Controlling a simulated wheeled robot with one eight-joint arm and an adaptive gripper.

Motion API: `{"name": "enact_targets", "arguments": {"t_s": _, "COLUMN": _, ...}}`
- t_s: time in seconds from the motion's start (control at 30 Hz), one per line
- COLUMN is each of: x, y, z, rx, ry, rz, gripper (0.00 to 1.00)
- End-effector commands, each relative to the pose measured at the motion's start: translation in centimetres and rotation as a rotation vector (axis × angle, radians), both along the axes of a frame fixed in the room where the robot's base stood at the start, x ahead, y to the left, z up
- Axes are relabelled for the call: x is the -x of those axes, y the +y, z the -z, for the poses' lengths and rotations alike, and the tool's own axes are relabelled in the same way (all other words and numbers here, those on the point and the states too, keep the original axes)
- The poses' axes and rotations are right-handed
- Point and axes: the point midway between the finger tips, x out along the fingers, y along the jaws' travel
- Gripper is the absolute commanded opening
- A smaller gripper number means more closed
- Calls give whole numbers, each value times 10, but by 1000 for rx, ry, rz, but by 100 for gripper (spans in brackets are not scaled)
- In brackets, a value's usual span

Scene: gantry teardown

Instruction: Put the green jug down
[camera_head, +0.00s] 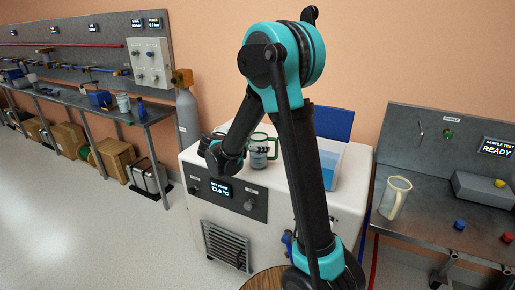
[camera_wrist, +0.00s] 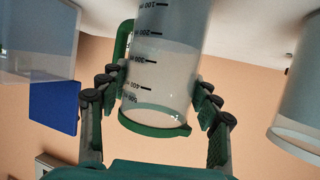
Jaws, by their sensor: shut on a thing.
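The green jug (camera_head: 259,157) is a clear measuring jug with a green rim and handle, at the top of the white cabinet (camera_head: 277,186). In the wrist view, which looks upside down, the jug (camera_wrist: 160,75) stands between the fingers, with its rim toward the bottom of the picture. My gripper (camera_wrist: 160,100) is shut on its body, one finger on each side, with the green handle at the left. In the head view my gripper (camera_head: 246,153) is partly hidden by my arm. The jug's base is cut off in the wrist view; I cannot tell whether it touches the cabinet top.
A clear container (camera_wrist: 303,95) stands close by on the right in the wrist view. A light-blue open tub (camera_head: 330,163) is behind my arm on the cabinet. A pale jug (camera_head: 395,197) stands on the right bench (camera_head: 425,217). A gas cylinder (camera_head: 188,117) is left of the cabinet.

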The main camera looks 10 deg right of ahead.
Motion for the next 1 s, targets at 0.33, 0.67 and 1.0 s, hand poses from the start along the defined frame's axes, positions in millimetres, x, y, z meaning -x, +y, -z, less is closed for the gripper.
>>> {"name": "enact_targets", "arguments": {"t_s": 0.33, "x": 0, "y": 0, "z": 7, "rx": 1, "ry": -1, "rz": 0, "gripper": 3}}
{"name": "enact_targets", "arguments": {"t_s": 0.67, "x": 0, "y": 0, "z": 9, "rx": 0, "ry": 0, "rz": 0, "gripper": 83}}
{"name": "enact_targets", "arguments": {"t_s": 1.0, "x": 0, "y": 0, "z": 7, "rx": 0, "ry": 0, "rz": 0, "gripper": 83}}
